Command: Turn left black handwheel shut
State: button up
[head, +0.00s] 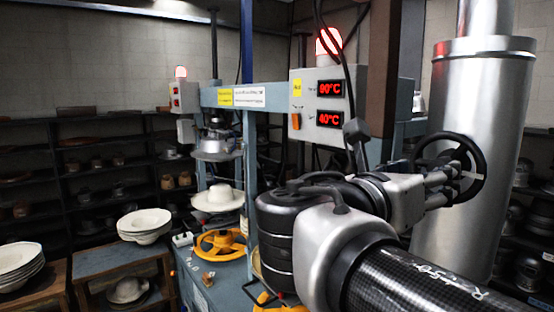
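One black handwheel (484,172) shows at the right in the head view, in front of a large silver pipe. It stands roughly upright, with a thick rim. My gripper (456,178) reaches across from the left, and its fingers overlap the wheel's opening and near rim. The fingers look a little apart, but I cannot tell whether they close on the rim or a spoke. My wrist and forearm hide what lies below and left of the wheel. No second black handwheel is visible, so I cannot tell from this view which one is the left.
A control box (318,108) with red 90°C and 40°C displays and a lit red lamp stands left of the wheel. A brown post (381,70) and hanging black cables are close to my wrist. A yellow handwheel (220,244) and a white hat (218,197) are at the press.

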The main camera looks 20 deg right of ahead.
jog(key=x, duration=0.5)
jog(key=shift+w+d+p, duration=0.15)
jog(key=shift+d+p, duration=0.15)
jog(key=shift+c, duration=0.5)
jog(key=c, duration=1)
jog(key=shift+o, duration=0.2)
jog(key=shift+f+m+b, duration=0.1)
jog(key=shift+m+b, duration=0.2)
jog(key=shift+b, duration=0.05)
